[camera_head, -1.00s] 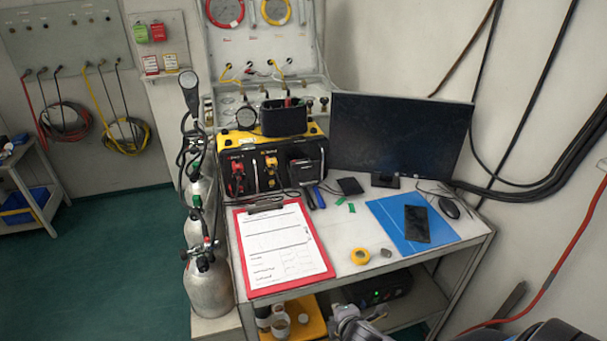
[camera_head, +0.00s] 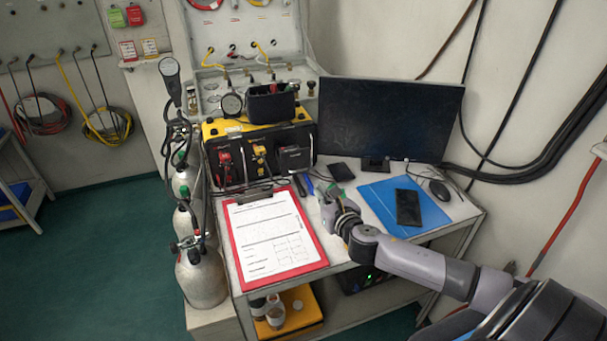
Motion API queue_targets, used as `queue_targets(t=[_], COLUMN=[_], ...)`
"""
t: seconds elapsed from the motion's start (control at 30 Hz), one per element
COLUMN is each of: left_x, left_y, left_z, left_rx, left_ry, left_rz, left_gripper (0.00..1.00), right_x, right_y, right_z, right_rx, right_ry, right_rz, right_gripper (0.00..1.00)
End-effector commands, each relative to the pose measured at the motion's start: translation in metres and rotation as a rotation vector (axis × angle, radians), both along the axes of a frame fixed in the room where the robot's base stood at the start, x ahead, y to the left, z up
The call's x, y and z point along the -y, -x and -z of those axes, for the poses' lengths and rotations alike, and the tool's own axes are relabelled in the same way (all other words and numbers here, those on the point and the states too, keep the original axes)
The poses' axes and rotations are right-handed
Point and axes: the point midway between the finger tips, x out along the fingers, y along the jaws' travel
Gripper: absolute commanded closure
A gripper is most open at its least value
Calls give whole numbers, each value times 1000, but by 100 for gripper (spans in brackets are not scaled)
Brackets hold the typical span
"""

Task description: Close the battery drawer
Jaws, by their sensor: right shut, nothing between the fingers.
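A yellow and black air panel box (camera_head: 236,128) stands at the back left of the table. On the right of its front is a black block (camera_head: 295,157) that looks like the battery drawer. I cannot tell clearly how far it sticks out. My right gripper (camera_head: 325,194) is shut and empty over the table, in front of and to the right of that block and apart from it. My right arm comes in from the lower right. My left gripper is not in view.
A red clipboard (camera_head: 318,244) with paper lies at the front left. A monitor (camera_head: 388,120) stands behind. A blue folder (camera_head: 378,203) with a black device (camera_head: 408,207) lies right of my gripper. Gas cylinders (camera_head: 203,278) stand left of the table. A black bin (camera_head: 271,104) sits on the box.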

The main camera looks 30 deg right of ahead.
Motion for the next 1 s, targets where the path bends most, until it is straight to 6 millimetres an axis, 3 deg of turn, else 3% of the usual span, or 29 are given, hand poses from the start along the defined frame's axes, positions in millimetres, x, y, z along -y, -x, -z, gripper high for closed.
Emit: queue_targets(t=[0.6,0.8,1.0], left_x=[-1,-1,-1], left_y=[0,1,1], left_z=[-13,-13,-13], left_rx=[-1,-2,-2], left_ry=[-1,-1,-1], left_rz=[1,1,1], left_gripper=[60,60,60], right_x=[21,25,26], right_y=[-100,-118,-125], right_z=[22,27,29], right_rx=[1,1,0], right_ry=[-10,-9,-9], right_rz=[6,4,2], right_gripper=[100,100,100])
